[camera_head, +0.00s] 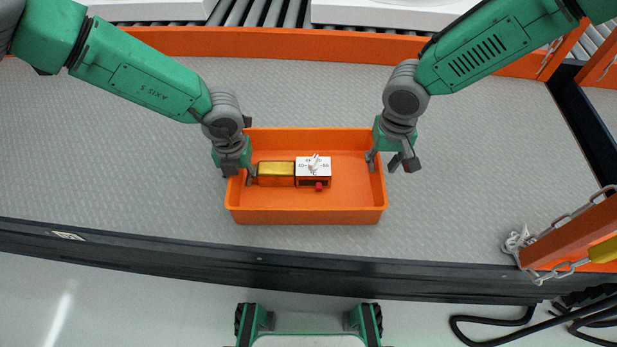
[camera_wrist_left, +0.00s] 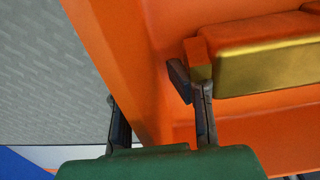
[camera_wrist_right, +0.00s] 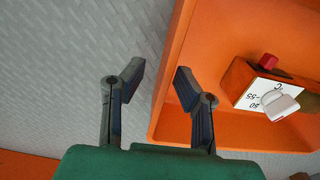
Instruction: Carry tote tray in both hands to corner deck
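The orange tote tray (camera_head: 340,205) lies flat on the grey textured deck, in the middle of the head view. My left gripper (camera_head: 239,173) is at its left wall, with one finger inside and one outside; the left wrist view shows the fingers (camera_wrist_left: 160,125) apart across the wall. My right gripper (camera_head: 390,163) is at the right wall, its spread fingers (camera_wrist_right: 158,88) straddling the rim, one inside and one outside. In the tray are an orange and gold block (camera_head: 276,173) and a white-labelled box (camera_head: 313,166) with a red knob.
The deck (camera_head: 460,170) is bare around the tray. An orange rail runs along the back, with rollers behind it. A dark edge (camera_head: 300,268) bounds the front. An orange post with a chain (camera_head: 570,225) stands at right. Black cables (camera_head: 500,325) lie at lower right.

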